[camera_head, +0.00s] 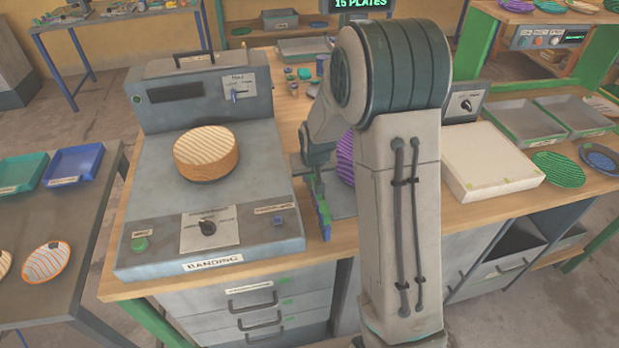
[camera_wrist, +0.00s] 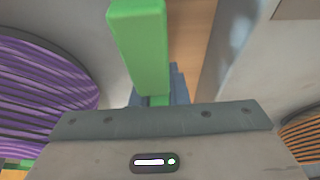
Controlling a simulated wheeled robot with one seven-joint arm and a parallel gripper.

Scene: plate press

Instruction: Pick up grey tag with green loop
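I cannot make out a grey tag with a green loop in either view. My gripper (camera_head: 324,222) points down in the gap between the banding machine and the purple plate stack, partly hidden by my arm in the head view. In the wrist view a green finger part (camera_wrist: 139,48) stands at the centre top, with blue-grey parts beside its lower end. I cannot tell whether the fingers are apart or together, and I see nothing clearly held.
The banding machine (camera_head: 150,220) stands left of my gripper, bearing an orange-striped plate stack (camera_head: 207,155). A purple plate stack (camera_head: 345,158) is close on the other side, also large in the wrist view (camera_wrist: 40,100). A cream block (camera_head: 490,160) stands right of my arm.

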